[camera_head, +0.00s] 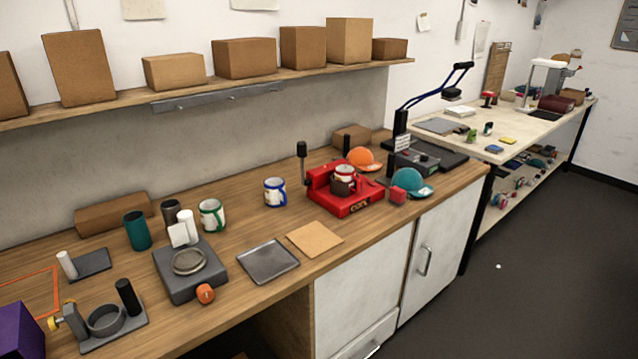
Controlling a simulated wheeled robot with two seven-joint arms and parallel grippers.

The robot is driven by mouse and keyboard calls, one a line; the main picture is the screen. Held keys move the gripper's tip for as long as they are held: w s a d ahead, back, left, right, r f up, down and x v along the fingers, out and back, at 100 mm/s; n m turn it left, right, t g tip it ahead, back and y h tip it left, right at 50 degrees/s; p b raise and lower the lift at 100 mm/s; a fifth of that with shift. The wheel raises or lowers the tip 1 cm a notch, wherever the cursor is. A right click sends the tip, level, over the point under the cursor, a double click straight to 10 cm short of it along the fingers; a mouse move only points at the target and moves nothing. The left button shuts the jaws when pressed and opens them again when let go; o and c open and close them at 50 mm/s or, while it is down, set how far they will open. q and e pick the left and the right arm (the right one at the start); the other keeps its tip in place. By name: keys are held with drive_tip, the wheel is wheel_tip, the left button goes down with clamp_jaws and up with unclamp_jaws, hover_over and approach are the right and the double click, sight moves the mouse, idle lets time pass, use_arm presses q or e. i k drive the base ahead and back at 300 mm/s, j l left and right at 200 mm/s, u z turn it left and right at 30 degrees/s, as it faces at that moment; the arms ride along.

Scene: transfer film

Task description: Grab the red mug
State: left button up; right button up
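A mug with white and red parts (345,173) sits in the red press (352,205) on the wooden workbench. It is small in the view, and the press hides part of it, so I cannot tell its handle clearly. A white mug with blue trim and a blue handle (274,193) stands upright left of the press. A white mug with green trim and a green handle (211,216) stands further left. Neither of my grippers is in view.
A grey square tray (268,262) and a tan board (314,239) lie in front of the mugs. An orange cap (362,158) and a teal cap (412,181) lie by the press. A grey scale-like device (190,275) and a teal tumbler (137,231) stand left.

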sight(348, 181)
drive_tip(key=i+l+u, duration=0.3)
drive_tip(key=l+u, duration=0.3)
drive_tip(key=i+l+u, duration=0.15)
drive_tip(key=l+u, duration=0.15)
drive_tip(key=l, duration=0.2)
